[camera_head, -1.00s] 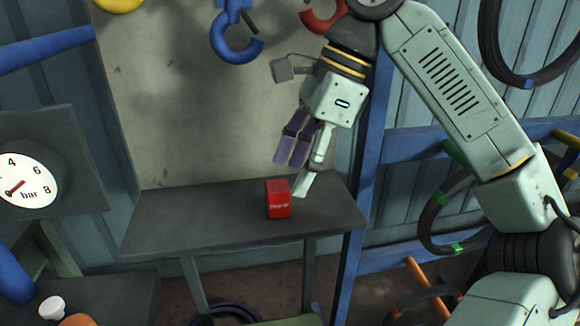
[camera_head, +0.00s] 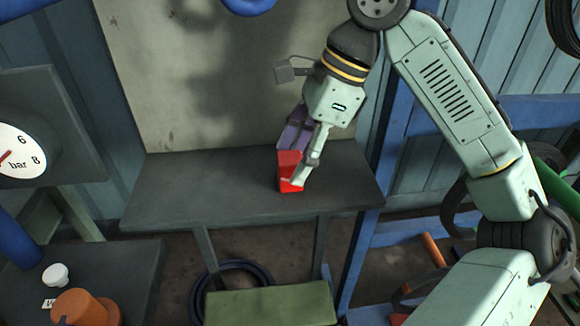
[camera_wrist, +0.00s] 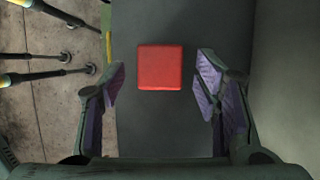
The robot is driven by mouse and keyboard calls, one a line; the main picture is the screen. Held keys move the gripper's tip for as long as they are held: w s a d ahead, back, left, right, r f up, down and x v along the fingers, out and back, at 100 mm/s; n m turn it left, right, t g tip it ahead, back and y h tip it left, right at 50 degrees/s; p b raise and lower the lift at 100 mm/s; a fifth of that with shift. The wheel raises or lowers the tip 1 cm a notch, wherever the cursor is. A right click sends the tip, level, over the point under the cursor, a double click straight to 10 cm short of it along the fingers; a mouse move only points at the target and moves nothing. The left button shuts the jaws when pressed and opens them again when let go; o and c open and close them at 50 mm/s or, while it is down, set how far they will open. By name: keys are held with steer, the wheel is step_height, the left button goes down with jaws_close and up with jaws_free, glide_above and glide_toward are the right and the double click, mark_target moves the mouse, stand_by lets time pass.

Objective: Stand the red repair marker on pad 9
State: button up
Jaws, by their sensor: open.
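The red repair marker (camera_head: 288,172) is a small red block standing on the dark grey bench. In the wrist view its red top (camera_wrist: 160,67) lies between my finger pads, with a gap on each side. My gripper (camera_head: 297,160) is open around the marker, with its purple pads low over the bench. In the wrist view my gripper (camera_wrist: 160,90) shows both fingers apart. One finger hides part of the marker in the head view. I cannot make out pad 9 in either view.
The grey bench (camera_head: 190,195) is bare left of the marker. A pressure gauge (camera_head: 20,150) is at the left. A blue post (camera_head: 385,130) stands by the bench's right end.

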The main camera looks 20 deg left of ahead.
mark_target(296, 157)
steer(key=shift+x, duration=1.6)
steer(key=shift+c, duration=0.2)
jaws_close()
steer(key=shift+r, duration=0.15)
